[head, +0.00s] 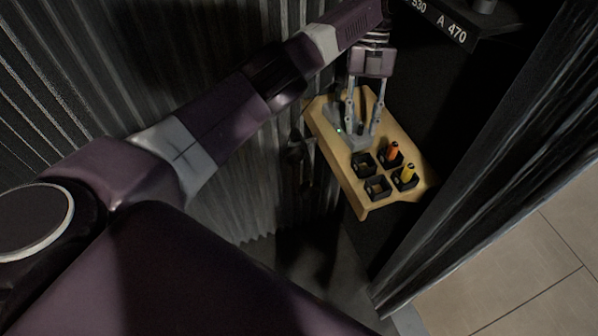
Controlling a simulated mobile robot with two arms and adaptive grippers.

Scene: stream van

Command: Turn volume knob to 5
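A dark panel (440,22) with white markings, including "530" and "A 470", shows at the top right. A dark knob-like part (485,5) sits on it, cut off by the top edge; I cannot tell whether it is the volume knob, and no setting on it can be read. My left gripper (361,128) points down over a wooden board, left of and below that panel. Its two fingers are apart, with a grey holder at or just beyond the tips; I cannot tell whether they touch it. My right gripper is not in view.
The wooden board (352,190) carries the grey holder (352,141) and several black square cups. An orange item (393,149) and a yellow item (407,172) stand in two cups. Dark curtains (500,160) hang on both sides. Tiled floor (510,270) shows at lower right.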

